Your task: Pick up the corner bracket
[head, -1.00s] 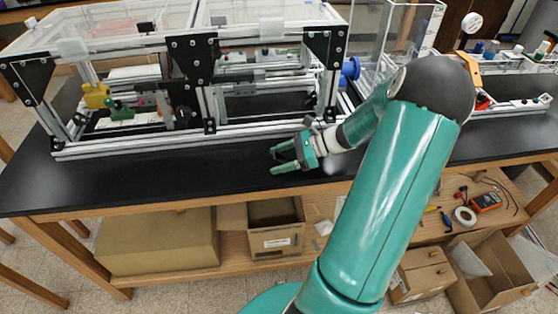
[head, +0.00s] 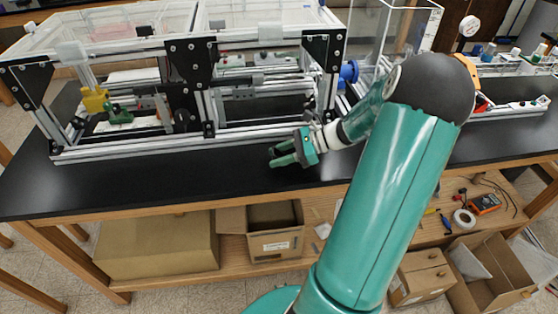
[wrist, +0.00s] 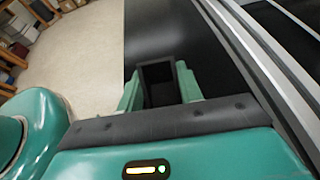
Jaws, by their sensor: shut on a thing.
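My gripper (head: 283,153) is over the black bench top, in front of the aluminium frame. In the wrist view, my gripper (wrist: 159,84) has its two green fingers on either side of a dark, angular, hollow piece, the corner bracket (wrist: 159,72). The fingers are shut on it. In the head view the bracket is hard to make out against the black bench top. I cannot tell how far above the surface it is.
The aluminium extrusion frame (head: 120,150) with black plates stands along the back of the black bench top (head: 150,180). A clear strip of bench lies in front of it. Cardboard boxes (head: 275,245) and tools sit on the wooden shelf below.

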